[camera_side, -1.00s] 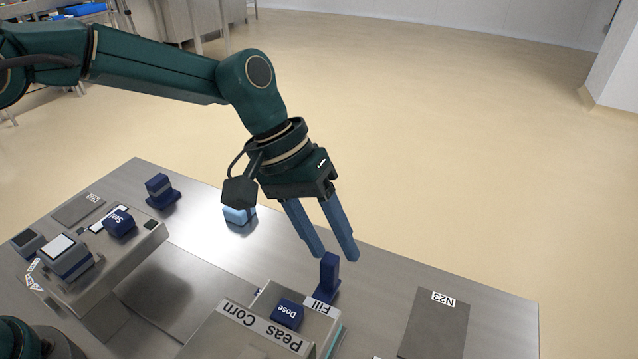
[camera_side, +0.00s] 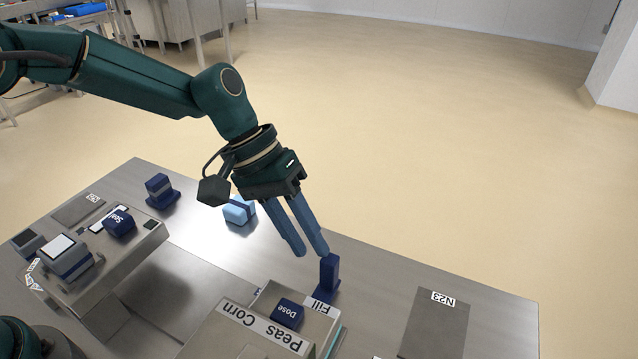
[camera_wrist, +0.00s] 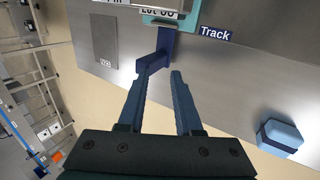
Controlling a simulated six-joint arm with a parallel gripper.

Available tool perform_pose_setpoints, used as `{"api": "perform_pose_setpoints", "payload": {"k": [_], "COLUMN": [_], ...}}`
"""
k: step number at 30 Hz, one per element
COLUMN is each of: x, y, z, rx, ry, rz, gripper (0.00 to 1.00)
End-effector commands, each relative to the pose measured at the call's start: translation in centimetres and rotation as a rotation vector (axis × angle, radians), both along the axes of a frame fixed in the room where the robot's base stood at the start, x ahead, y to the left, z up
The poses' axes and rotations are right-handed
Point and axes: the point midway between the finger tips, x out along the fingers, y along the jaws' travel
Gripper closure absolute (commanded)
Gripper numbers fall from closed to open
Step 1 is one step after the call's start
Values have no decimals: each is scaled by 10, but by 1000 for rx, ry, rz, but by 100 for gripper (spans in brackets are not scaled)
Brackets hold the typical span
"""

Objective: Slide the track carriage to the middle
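A dark blue upright handle on a flat foot, which appears to belong to the track carriage, stands beside the Fill station in the side view (camera_side: 329,272). In the wrist view the handle (camera_wrist: 161,48) is ahead of the fingers, near the teal part and the Track label (camera_wrist: 215,33). My gripper (camera_side: 313,255) is open and empty, its blue fingers pointing down just left of the handle's top in the side view. In the wrist view the fingertips of my gripper (camera_wrist: 160,74) are apart, with the handle's near end by the left one. Contact cannot be told.
The Fill station with a dark blue Dose button (camera_side: 287,313) is at the front. A light blue block (camera_side: 239,210) lies behind the fingers, left of them. A dark blue knob (camera_side: 160,190) stands at the far left. A grey N23 plate (camera_side: 435,325) lies at right.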

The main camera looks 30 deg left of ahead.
Motion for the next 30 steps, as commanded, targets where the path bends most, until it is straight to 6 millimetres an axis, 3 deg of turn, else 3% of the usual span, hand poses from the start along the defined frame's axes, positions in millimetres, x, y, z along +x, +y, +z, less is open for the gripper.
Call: {"api": "perform_pose_setpoints", "payload": {"k": [1, 9, 30], "x": [-3, -3, -2], "y": [19, 36, 85], "z": [-36, -36, -35], "rx": [95, 96, 94], "ry": [-11, -12, -8], "rz": [-31, -36, -20], "gripper": [92, 40, 40]}}
